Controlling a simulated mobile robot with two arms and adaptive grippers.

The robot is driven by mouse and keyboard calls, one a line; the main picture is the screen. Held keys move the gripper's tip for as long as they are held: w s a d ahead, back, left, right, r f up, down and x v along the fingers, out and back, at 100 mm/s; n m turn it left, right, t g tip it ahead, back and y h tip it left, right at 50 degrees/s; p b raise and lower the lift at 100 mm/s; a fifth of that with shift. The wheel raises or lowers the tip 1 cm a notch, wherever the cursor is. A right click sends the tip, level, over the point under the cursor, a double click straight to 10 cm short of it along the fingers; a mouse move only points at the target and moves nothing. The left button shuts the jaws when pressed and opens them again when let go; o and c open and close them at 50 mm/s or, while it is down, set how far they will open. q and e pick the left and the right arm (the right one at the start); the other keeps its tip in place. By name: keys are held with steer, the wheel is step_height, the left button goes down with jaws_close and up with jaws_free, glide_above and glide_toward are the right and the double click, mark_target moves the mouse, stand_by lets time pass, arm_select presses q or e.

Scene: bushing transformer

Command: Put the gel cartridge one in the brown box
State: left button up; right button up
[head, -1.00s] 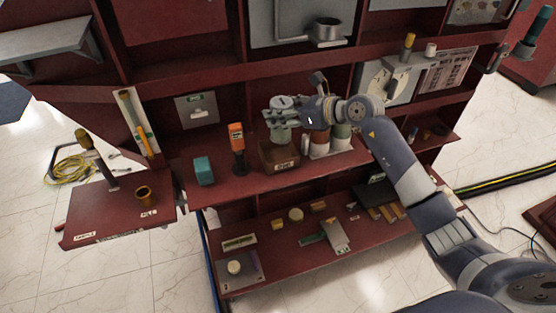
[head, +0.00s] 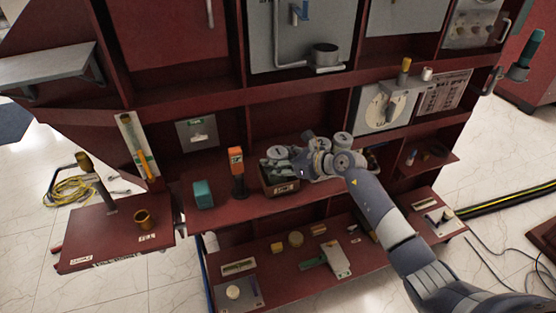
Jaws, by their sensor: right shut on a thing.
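My right gripper (head: 279,161) reaches in from the right and is shut on a grey-lidded gel cartridge (head: 276,151). The cartridge is at the opening of the brown box (head: 268,181), its lower part hidden by the gripper and the box wall. I cannot tell whether it touches the box floor. The box stands on the red middle shelf with a small label on its front. Two other grey-lidded cartridges stand to the right, one (head: 341,139) partly hidden by my wrist. My left gripper is not in view.
An orange and black tool (head: 237,172) and a teal block (head: 203,194) stand left of the box. The lower shelf (head: 283,265) holds several small parts. A side table (head: 115,235) with a brown cup stands at the left.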

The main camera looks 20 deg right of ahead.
steer(key=o, duration=0.8)
steer(key=shift+f, duration=0.1)
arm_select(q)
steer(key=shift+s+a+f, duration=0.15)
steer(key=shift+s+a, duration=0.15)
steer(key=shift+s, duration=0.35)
arm_select(e)
steer(key=o, duration=0.4)
steer(key=shift+o, duration=0.2)
steer(key=shift+r, duration=0.25)
steer(key=shift+s+d, duration=0.2)
steer(key=shift+s, duration=0.05)
arm_select(q)
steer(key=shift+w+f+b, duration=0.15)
steer(key=shift+b, duration=0.15)
arm_select(e)
steer(key=v, duration=1.1)
steer(key=shift+s+r, duration=0.15)
steer(key=shift+s, duration=0.05)
